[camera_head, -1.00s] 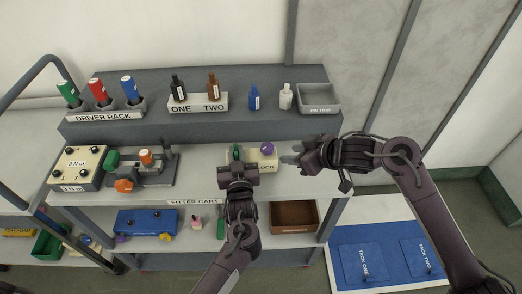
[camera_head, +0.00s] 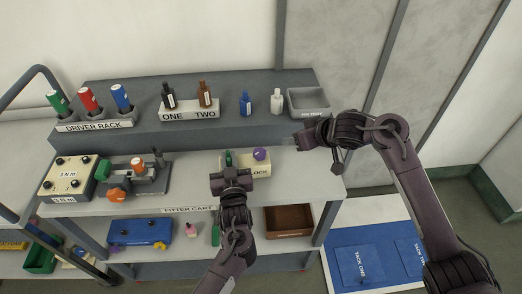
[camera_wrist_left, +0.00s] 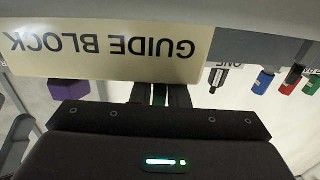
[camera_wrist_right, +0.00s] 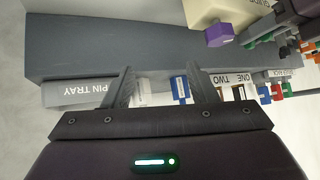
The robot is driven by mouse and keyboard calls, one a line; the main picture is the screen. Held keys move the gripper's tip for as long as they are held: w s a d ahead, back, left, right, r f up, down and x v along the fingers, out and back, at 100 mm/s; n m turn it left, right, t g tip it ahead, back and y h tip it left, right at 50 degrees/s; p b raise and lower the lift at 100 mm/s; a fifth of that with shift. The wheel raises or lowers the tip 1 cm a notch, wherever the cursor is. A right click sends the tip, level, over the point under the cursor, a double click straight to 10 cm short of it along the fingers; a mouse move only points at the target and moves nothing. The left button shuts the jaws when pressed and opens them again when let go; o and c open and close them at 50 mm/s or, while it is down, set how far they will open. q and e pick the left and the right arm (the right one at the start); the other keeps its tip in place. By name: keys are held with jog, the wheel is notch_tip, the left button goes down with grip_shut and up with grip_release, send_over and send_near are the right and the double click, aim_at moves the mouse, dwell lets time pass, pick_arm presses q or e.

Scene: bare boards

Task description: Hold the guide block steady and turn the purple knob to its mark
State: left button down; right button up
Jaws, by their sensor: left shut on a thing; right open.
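The cream guide block (camera_head: 259,170) stands on the cart top, its label upside down in the left wrist view (camera_wrist_left: 105,45). The purple knob (camera_head: 261,154) sits on it; it also shows in the right wrist view (camera_wrist_right: 217,35). My left gripper (camera_head: 229,164) is shut on a green part (camera_wrist_left: 160,95) at the block's left end; the fingers partly hide it. My right gripper (camera_head: 289,141) is open and empty, to the right of the knob and apart from it. I cannot make out the knob's mark.
Behind the block, a raised grey shelf holds the driver rack (camera_head: 94,126), several bottles and the pin tray (camera_head: 309,103). A clamp fixture with orange knobs (camera_head: 118,195) and a cream meter box (camera_head: 68,176) stand left. The cart top right of the block is clear.

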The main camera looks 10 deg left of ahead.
jog(key=w+r+m+h, duration=0.1)
jog(key=w+m+h, duration=0.1)
jog(key=w+m, duration=0.3)
notch_tip(320, 180, up, 4)
jog(key=m+g+h, duration=0.5)
jog(key=g, duration=0.2)
send_over(260, 151)
jog(key=shift+f, duration=4.5)
